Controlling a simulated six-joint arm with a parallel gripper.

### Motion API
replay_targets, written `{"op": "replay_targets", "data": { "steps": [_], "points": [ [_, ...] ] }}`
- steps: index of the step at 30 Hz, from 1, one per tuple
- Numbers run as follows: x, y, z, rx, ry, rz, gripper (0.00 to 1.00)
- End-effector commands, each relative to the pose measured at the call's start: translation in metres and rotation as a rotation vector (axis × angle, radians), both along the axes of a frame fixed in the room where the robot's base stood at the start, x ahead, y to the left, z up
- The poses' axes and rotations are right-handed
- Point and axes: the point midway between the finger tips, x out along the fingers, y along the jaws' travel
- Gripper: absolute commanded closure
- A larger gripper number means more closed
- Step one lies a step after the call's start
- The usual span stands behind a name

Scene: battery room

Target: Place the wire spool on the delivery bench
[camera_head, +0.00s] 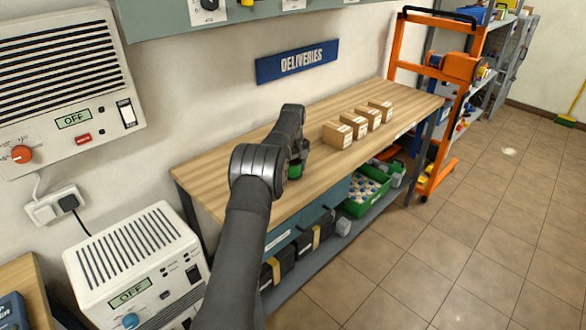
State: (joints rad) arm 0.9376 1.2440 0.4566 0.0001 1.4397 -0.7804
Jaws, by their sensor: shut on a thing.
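The delivery bench (225,175) is a long wooden-topped bench against the wall under a blue "DELIVERIES" sign (297,61). My arm reaches over the bench from the front, and my gripper (296,166) is low over the middle of the top. It is shut on a small green thing, which looks like the wire spool (295,171). Most of the spool and the fingertips are hidden behind my wrist. I cannot tell whether the spool touches the bench top.
Several small cardboard boxes (338,135) stand in a row just right of my gripper. The bench top is bare to its left. Green bins (363,190) and dark cases sit on the lower shelf. An orange trolley (437,165) stands at the bench's right end.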

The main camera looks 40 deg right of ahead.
Motion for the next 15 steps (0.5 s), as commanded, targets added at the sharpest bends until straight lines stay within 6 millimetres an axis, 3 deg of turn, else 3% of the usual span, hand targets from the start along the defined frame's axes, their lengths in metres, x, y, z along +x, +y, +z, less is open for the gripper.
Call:
{"op": "replay_targets", "data": {
  "steps": [2, 3, 6, 15],
  "points": [
    [0.0, 0.0, -0.0024, 0.0, 0.0, 0.0, 0.67],
    [-0.0002, 0.0001, -0.0031, 0.001, 0.001, 0.0, 0.32],
    [-0.0002, 0.0001, -0.003, 0.001, 0.001, 0.0, 0.14],
    [-0.0001, 0.0, -0.0012, 0.0, 0.0, 0.0, 0.14]
  ]
}}
